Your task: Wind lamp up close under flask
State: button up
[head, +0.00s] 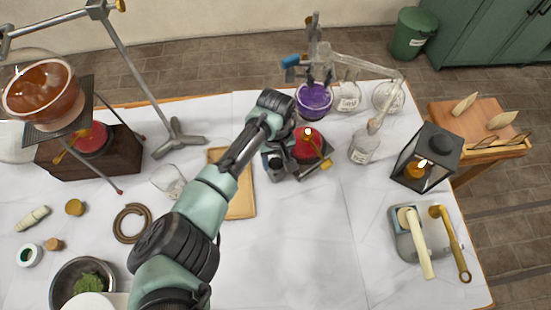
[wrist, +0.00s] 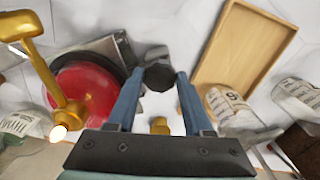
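The round flask (head: 314,101) of purple liquid hangs clamped on a stand at the back of the table. The lamp (head: 308,146), red with a brass burner and a small flame, sits on a dark jack (head: 283,168) below the flask. Some space shows between flame and flask. In the wrist view the red lamp (wrist: 85,95) is at left, with the flame at its brass arm's end. A black knob (wrist: 160,77) sits between my gripper's fingertips (wrist: 160,80), which appear to touch it on both sides. In the head view my gripper (head: 274,164) is mostly hidden behind my arm.
A wooden tray (head: 240,200) lies left of the jack. A glass bottle (head: 364,146) and a lantern (head: 424,158) with a flame stand to the right. A copper bowl (head: 42,92) on a stand is at far left. The front middle of the table is clear.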

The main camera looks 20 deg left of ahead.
grip_shut()
jog(key=shift+m+p, duration=0.3)
jog(key=shift+p, duration=0.05)
jog(key=shift+d+m+p, duration=0.15)
jog(key=shift+m+p, duration=0.45)
jog(key=shift+m, duration=0.3)
jog(key=m, duration=0.5)
jog(key=shift+p, duration=0.35)
jog(key=m, duration=0.6)
jog(key=shift+m, duration=0.3)
jog(key=m, duration=0.6)
jog(key=shift+w, duration=0.1)
jog(key=shift+r+m, duration=0.1)
jog(key=shift+m, duration=0.2)
